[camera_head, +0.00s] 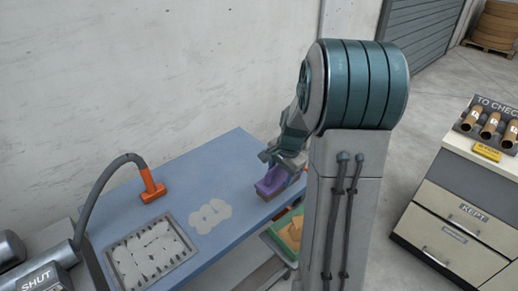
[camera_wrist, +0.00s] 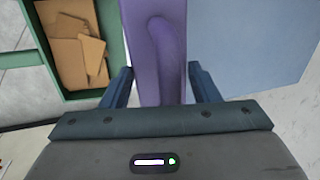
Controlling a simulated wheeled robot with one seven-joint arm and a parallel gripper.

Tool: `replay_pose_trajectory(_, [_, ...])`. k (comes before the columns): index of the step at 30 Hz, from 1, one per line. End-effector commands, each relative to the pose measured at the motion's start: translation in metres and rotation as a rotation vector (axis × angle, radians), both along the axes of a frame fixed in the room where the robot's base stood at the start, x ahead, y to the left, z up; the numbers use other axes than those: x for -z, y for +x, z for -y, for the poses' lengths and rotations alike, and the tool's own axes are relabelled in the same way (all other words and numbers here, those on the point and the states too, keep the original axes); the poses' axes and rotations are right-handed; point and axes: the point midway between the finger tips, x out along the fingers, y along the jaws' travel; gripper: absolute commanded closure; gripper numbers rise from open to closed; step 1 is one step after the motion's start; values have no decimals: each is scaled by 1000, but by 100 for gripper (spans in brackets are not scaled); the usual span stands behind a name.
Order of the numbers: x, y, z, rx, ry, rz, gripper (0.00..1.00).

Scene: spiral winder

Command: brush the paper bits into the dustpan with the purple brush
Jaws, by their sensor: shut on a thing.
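The purple brush (camera_head: 270,184) is over the right end of the blue table (camera_head: 190,180), by its front edge. My gripper (camera_head: 283,157) is shut on it from above. In the wrist view the brush (camera_wrist: 157,45) runs between the two fingers of my gripper (camera_wrist: 159,78). I cannot tell whether its brown underside touches the table. A flat cluster of pale paper bits (camera_head: 211,215) lies mid-table, left of the brush. More pale pieces lie on a dark grey framed tray or grate (camera_head: 187,245) at the near left. I cannot make out a dustpan for certain.
A green bin (camera_head: 276,247) with brown cardboard pieces (camera_wrist: 80,55) sits below the table's front edge. An orange nozzle on a hose (camera_head: 152,192) stands at the back left. A white wall is behind. A drawer cabinet (camera_head: 455,215) is at right. Clear table lies between brush and bits.

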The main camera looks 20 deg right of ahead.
Motion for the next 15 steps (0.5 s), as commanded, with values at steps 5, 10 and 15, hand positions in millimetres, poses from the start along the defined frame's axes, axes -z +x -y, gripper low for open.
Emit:
replay_pose_trajectory(5, [-16,0,1,1,0,2,66])
replay_pose_trajectory(10, [-27,0,0,1,0,1,66])
replay_pose_trajectory(15, [-30,0,0,0,-1,1,66])
